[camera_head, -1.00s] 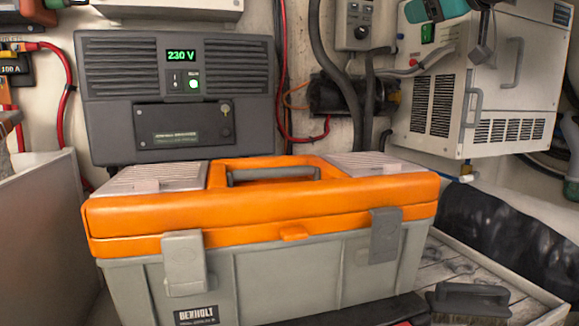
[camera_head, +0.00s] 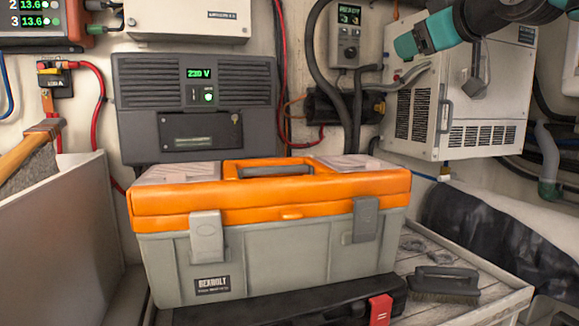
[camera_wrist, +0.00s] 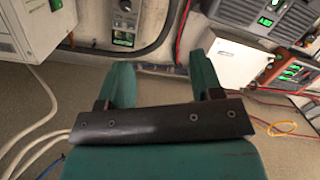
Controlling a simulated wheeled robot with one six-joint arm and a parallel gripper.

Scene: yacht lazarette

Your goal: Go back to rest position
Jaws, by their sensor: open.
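My gripper (camera_wrist: 160,80) is open, with two teal fingers apart and nothing between them in the wrist view. In the head view, its teal end (camera_head: 424,36) shows at the upper right. It appears in front of the white equipment box (camera_head: 455,90), well above and to the right of the orange-lidded toolbox (camera_head: 270,205). The toolbox is closed, with two grey latches on its front.
The toolbox stands on a worktop. A black case with a red latch (camera_head: 380,310) lies before it and a brush (camera_head: 445,282) to its right. Behind is a dark 230 V unit (camera_head: 195,105). Hoses and cables run along the wall.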

